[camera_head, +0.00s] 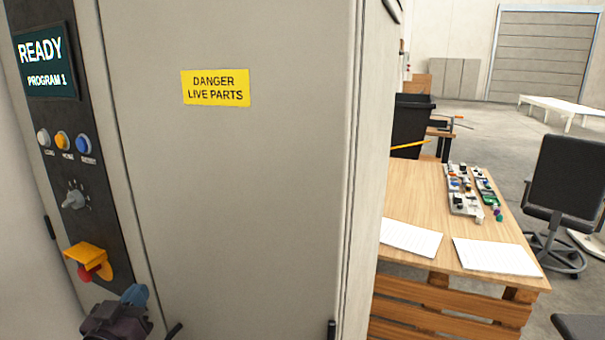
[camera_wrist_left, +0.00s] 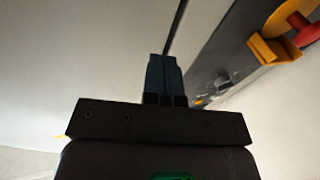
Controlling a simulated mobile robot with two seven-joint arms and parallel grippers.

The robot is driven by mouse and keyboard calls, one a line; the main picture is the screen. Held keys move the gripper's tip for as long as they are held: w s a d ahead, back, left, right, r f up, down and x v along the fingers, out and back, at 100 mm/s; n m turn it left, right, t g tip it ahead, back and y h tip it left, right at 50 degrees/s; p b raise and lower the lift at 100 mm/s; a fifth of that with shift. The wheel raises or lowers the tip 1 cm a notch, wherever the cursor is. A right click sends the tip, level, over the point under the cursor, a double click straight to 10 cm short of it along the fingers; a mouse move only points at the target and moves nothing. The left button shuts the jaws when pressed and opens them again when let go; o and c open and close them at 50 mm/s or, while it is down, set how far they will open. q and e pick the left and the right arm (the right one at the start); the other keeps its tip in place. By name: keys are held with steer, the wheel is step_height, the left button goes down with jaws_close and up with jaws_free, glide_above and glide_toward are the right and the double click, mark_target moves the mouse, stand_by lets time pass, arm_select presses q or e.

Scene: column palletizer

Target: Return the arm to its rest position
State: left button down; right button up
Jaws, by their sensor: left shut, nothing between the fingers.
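My left gripper (camera_head: 134,295) shows at the bottom left of the head view, in front of the grey cabinet (camera_head: 225,190) and a little right of and below its control panel (camera_head: 70,190). In the left wrist view the blue fingers (camera_wrist_left: 164,78) are together, with nothing between them. The cabinet face lies beyond the fingertips; I cannot tell how wide the gap is. My right gripper is not in view.
The panel has a screen (camera_head: 44,58) reading READY, PROGRAM 1, several buttons, a knob (camera_head: 74,199) and a red button under a yellow guard (camera_head: 86,253). A wooden table (camera_head: 420,185) with papers and parts stands right. A black chair (camera_head: 566,178) is beyond it.

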arm_select(q)
steer(key=s+d+f+g, duration=0.1)
steer(key=s+f+g, duration=0.3)
steer(key=s+f, duration=0.7)
steer(key=s+d+f+g+y, duration=0.1)
steer(key=s+d+f+g, duration=0.1)
steer(key=s+f, duration=0.8)
step_height(320, 180, down, 7)
steer(key=shift+s+f+m+g+y, duration=0.15)
steer(key=shift+s+m+g+y, duration=0.2)
steer(key=shift+g, duration=0.55)
steer(key=shift+d, duration=0.1)
